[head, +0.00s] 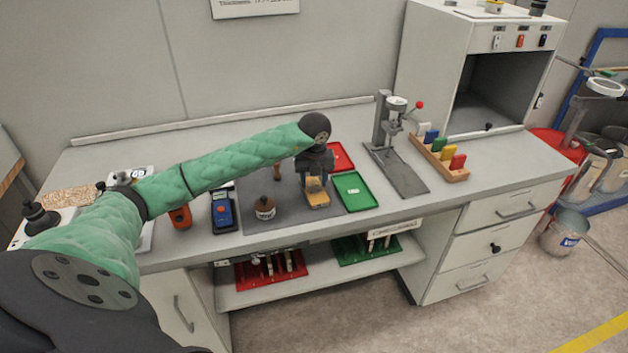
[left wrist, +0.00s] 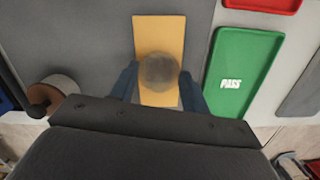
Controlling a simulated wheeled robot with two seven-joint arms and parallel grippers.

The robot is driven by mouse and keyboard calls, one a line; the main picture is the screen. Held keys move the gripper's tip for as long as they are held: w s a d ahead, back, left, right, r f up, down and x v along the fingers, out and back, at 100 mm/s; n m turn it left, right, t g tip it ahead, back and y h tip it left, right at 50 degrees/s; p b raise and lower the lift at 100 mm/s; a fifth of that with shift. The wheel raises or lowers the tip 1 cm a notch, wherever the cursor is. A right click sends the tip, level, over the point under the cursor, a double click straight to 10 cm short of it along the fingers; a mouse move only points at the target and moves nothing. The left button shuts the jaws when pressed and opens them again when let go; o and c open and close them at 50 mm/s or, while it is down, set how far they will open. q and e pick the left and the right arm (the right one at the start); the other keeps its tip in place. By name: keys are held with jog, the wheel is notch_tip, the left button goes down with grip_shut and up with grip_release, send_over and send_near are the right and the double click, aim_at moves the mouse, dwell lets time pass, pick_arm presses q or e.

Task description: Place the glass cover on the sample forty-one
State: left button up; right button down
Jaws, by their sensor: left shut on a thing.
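A yellow panel (head: 318,200) lies on the dark grey mat near the bench's front edge; no number on it can be read. It also shows in the left wrist view (left wrist: 158,33). My left gripper (head: 315,184) is directly over the panel, pointing down. It is shut on a round, see-through grey piece, which looks like the glass cover (left wrist: 159,70). The cover sits between the two fingers and overlaps the panel's middle in the left wrist view. I cannot tell whether it touches the panel. My right gripper is not in view.
A green PASS tray (head: 356,192) lies just right of the panel, with a red tray (head: 340,157) behind it. A round jar (head: 265,208) and a blue meter (head: 224,211) stand to the left. A press stand (head: 395,165) and a wooden rack (head: 440,158) are farther right.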

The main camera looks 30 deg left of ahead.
aim_at(314, 188)
pick_arm(q)
jog(key=shift+f, duration=0.1)
jog(key=o, duration=1)
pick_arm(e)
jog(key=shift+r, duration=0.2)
pick_arm(q)
jog(key=shift+r, duration=0.5)
jog(key=r+b, duration=0.1)
jog(key=r, duration=0.2)
jog(key=r+b, duration=0.2)
jog(key=r, duration=0.2)
jog(key=s+d+r+b, duration=0.1)
jog(key=r, duration=0.3)
jog(key=shift+s+r, duration=0.1)
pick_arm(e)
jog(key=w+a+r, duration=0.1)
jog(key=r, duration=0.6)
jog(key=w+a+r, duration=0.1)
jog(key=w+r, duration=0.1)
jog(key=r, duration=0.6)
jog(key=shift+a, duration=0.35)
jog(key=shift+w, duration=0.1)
